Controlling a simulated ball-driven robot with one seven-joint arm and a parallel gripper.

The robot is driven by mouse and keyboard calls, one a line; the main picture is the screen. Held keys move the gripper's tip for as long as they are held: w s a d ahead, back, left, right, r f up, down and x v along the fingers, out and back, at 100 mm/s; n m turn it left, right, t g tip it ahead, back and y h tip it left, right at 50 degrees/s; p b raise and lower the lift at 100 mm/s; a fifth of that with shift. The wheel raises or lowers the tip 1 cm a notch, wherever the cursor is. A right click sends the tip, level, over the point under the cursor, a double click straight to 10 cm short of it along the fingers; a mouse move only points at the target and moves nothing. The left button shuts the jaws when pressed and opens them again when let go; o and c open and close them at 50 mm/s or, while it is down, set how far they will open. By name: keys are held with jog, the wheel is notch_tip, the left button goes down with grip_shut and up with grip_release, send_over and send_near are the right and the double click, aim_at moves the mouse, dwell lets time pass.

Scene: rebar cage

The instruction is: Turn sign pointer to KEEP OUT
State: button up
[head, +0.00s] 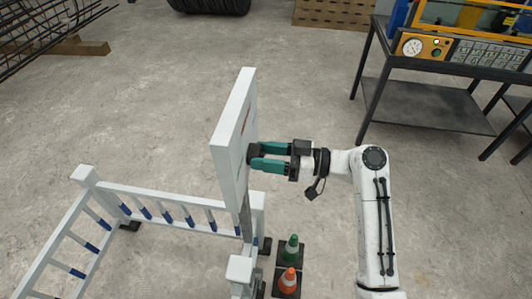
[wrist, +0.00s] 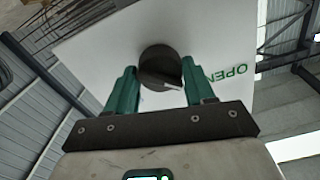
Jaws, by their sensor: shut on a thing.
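The white sign (head: 234,130) stands on a post and shows nearly edge-on in the head view. The sign face (wrist: 100,55) fills the middle of the wrist view, with green "OPEN" lettering right of the knob. The dark round pointer knob (wrist: 160,68) is at the sign's middle, with a pale mark on its lower right. It also shows in the head view (head: 253,154). My gripper (head: 254,156) reaches in from the right with its teal fingers around the knob, shut on it. In the wrist view the fingers (wrist: 160,90) flank the knob. KEEP OUT lettering is not readable.
White barrier rails (head: 160,205) run left from the sign post. A workbench (head: 430,105) with a control panel is at upper right. The floor between sign and bench is clear.

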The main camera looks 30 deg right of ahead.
jog(key=m+p, duration=0.2)
jog(key=m, duration=0.3)
jog(key=shift+r, duration=0.15)
jog(key=shift+m+p, duration=1.3)
jog(key=shift+m, duration=0.8)
jog(key=o, duration=1)
jog(key=b+v, duration=0.2)
jog(key=v, duration=0.8)
jog(key=shift+s+d, duration=0.2)
jog(key=shift+d, duration=0.15)
